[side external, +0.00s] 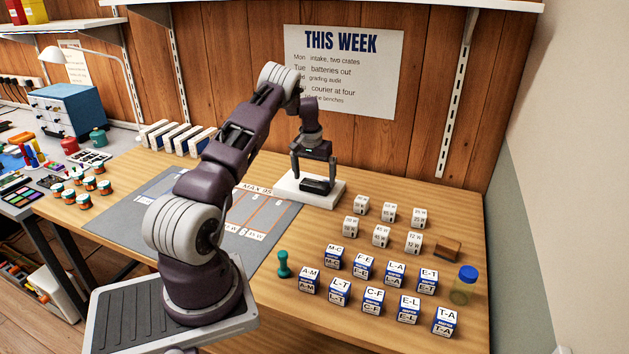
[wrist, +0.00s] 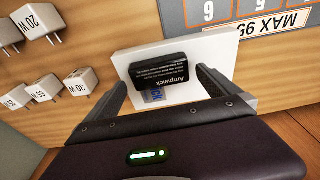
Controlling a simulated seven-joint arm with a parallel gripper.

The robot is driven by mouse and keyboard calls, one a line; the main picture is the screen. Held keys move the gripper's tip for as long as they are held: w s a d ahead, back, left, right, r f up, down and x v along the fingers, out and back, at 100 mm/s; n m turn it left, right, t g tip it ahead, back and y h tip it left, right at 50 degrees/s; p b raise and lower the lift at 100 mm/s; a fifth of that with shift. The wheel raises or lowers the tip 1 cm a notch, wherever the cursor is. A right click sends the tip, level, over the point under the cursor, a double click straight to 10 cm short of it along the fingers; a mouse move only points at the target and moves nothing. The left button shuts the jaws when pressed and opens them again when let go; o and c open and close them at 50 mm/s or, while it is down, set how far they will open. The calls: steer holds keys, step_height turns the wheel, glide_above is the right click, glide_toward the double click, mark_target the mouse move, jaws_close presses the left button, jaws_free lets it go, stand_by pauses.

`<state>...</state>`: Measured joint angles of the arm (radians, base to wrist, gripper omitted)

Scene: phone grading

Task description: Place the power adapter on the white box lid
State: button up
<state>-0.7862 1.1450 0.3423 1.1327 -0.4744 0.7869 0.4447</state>
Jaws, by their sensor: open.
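A white slab that looks like the box lid (side external: 327,199) lies flat on the bench below the poster; it also shows in the wrist view (wrist: 131,38). A black block marked "Ampwick" (wrist: 160,73) lies on it, also seen in the side view (side external: 314,186). My gripper (side external: 312,181) is over the lid, fingers pointing down and apart, one on each side of the black block; nothing is visibly clamped. Several white power adapters with watt markings and prongs (side external: 381,236) stand on the bench right of the lid. Some show in the wrist view (wrist: 38,22), clear of my fingers.
A grey mat (side external: 150,190) with marked slots lies left of the lid. Several blue-and-white cubes (side external: 373,300), a brown block (side external: 447,250), a blue-capped jar (side external: 464,285) and a teal peg (side external: 284,264) stand toward the front right. The wooden wall rises behind the lid.

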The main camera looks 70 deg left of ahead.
mark_target(313, 186)
step_height(313, 186, up, 10)
steer(key=s+d, duration=0.1)
steer(key=w+d+r+m+t, duration=0.1)
steer(key=w+d+r, duration=0.2)
steer(key=d+r, duration=0.7)
steer(key=s+d+r+m+t, duration=0.1)
steer(key=s+d+r, duration=0.1)
steer(key=d+r, duration=0.5)
steer(key=s+d+r+m+t, duration=0.1)
steer(key=d+r, duration=0.1)
steer(key=d, duration=0.8)
steer(key=s+d+r+m+h, duration=0.1)
steer(key=s+d+r+m, duration=0.2)
steer(key=s+d, duration=0.95)
steer(key=s+d+f+m+t, duration=0.1)
steer(key=s+d+f+m, duration=0.2)
steer(key=s+d, duration=0.4)
steer(key=shift+s+f, duration=0.5)
steer(key=shift+s, duration=0.75)
